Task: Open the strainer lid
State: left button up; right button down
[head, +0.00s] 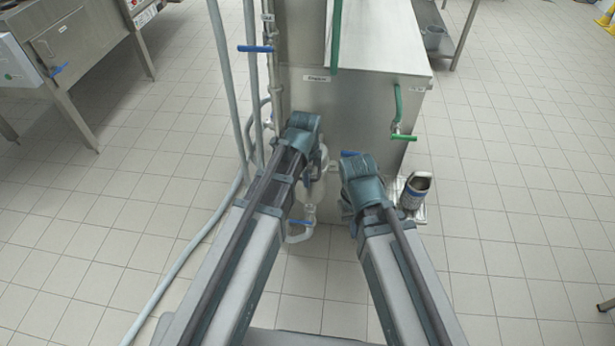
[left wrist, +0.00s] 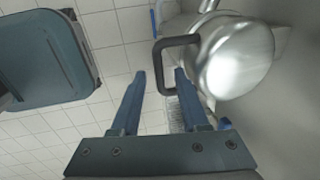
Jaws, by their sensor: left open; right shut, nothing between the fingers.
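The strainer lid (left wrist: 236,58) is a shiny round metal cover at the upper right of the left wrist view. A dark square loop handle (left wrist: 178,41) sticks out from its left side. My left gripper (left wrist: 160,72) is open, and the handle's outer bar appears between its fingertips. I cannot tell whether they touch.
A steel cabinet (head: 375,105) with a green-handled valve (head: 397,110) stands ahead. Grey pipes (head: 228,80) with a blue valve handle (head: 255,48) run at its left.

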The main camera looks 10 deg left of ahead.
pick_arm(q)
jog(key=shift+c, duration=0.3)
grip_shut()
dwell(1.1)
